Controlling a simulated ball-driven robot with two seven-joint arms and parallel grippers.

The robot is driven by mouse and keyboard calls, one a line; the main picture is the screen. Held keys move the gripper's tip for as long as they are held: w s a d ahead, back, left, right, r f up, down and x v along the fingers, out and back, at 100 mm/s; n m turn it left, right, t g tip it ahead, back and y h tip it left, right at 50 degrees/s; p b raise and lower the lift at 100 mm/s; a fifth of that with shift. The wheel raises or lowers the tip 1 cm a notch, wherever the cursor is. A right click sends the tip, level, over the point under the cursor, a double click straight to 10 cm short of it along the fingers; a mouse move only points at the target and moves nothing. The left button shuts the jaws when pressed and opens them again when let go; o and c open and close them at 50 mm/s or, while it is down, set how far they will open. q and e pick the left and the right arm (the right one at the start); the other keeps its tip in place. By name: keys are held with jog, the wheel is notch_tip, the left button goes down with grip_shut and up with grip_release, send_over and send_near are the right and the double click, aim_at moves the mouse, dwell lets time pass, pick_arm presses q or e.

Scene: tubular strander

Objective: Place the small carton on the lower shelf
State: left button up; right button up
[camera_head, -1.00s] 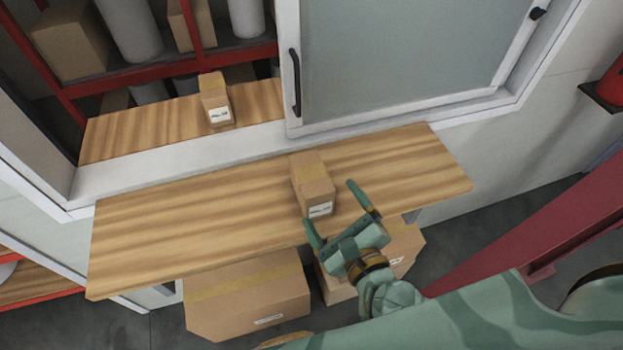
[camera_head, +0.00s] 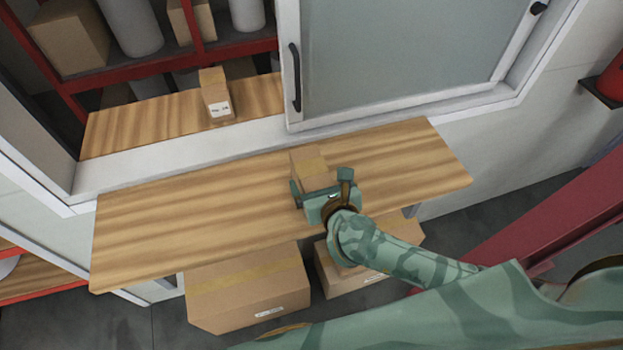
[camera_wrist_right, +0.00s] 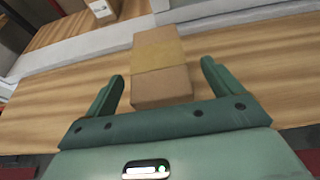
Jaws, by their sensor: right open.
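A small brown carton (camera_head: 311,168) stands on the wooden counter in the head view. My right gripper (camera_head: 322,186) is at its near side and is open, with a finger to either side of the carton's near end. In the right wrist view the carton (camera_wrist_right: 161,68) lies ahead of and between the two spread green fingers (camera_wrist_right: 162,85), with gaps on both sides. The gripper partly hides the carton's near face in the head view. My left gripper is not in view. Which shelf is the lower one I cannot tell for certain.
Another small carton (camera_head: 215,97) stands on the wooden ledge behind the window opening. Red racks (camera_head: 140,68) with boxes and cylinders are behind it. Two larger boxes (camera_head: 250,290) (camera_head: 345,275) sit below the counter (camera_head: 180,222). A sliding pane (camera_head: 400,55) covers the right of the opening. The counter's left is clear.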

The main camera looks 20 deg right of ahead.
aim_at(314, 175)
jog(key=x, duration=0.4)
jog(key=shift+a, duration=0.15)
jog(key=shift+s, duration=0.1)
jog(key=shift+c, duration=0.9)
jog(key=shift+r, duration=0.1)
jog(key=c, duration=1.3)
jog(key=shift+c, duration=0.2)
jog(key=shift+r, duration=0.15)
